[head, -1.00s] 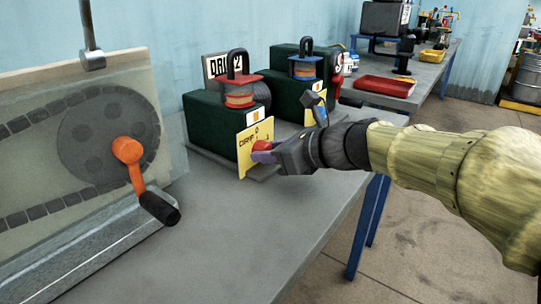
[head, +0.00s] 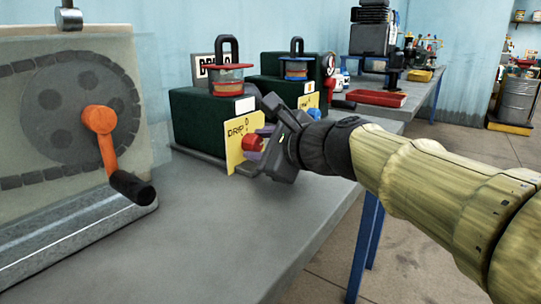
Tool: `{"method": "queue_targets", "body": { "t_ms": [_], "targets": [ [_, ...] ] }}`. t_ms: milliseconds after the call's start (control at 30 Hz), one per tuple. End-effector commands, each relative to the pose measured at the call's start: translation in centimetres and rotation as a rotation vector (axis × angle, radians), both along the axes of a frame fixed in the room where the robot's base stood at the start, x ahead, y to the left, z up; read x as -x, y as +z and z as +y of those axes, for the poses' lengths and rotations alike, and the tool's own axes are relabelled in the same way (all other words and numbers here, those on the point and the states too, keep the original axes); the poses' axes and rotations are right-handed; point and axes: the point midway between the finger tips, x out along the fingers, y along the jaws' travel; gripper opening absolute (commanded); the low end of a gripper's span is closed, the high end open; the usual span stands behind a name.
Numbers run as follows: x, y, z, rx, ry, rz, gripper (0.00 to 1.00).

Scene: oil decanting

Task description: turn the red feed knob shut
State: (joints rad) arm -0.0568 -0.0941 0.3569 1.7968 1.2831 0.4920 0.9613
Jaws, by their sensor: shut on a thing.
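The red feed knob (head: 251,142) sits at the front of the nearer green box (head: 205,125), by a yellow card (head: 240,128) with "DRIP" written on it. My gripper (head: 262,148) is shut on the red knob, its dark body tilted and reaching in from the right. The fingers and part of the knob hide each other, so the exact grip is only partly visible. A red-capped oil cup (head: 228,80) stands on top of this box.
A second green box (head: 268,88) with a blue-capped cup (head: 297,68) and a blue knob (head: 314,113) stands just behind my gripper. An orange crank (head: 104,140) stands at left. The grey bench top (head: 215,225) in front is clear.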

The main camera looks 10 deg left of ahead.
Motion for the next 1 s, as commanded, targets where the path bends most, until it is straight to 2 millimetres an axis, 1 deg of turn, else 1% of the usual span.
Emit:
{"method": "queue_targets", "body": {
  "t_ms": [33, 467, 500, 567, 600, 1000],
  "targets": [
    [-0.03, -0.28, -0.06, 0.005, -0.001, -0.006, 0.11],
    [-0.03, -0.16, -0.05, 0.010, -0.001, -0.015, 0.11],
    [-0.03, -0.16, -0.05, 0.009, -0.001, -0.014, 0.40],
    [-0.02, -0.15, -0.04, 0.009, 0.000, -0.014, 0.52],
    [-0.01, -0.15, -0.04, 0.009, 0.000, -0.014, 0.56],
    [0.11, -0.29, 0.11, 0.011, 0.006, -0.011, 0.56]
  ]
}}
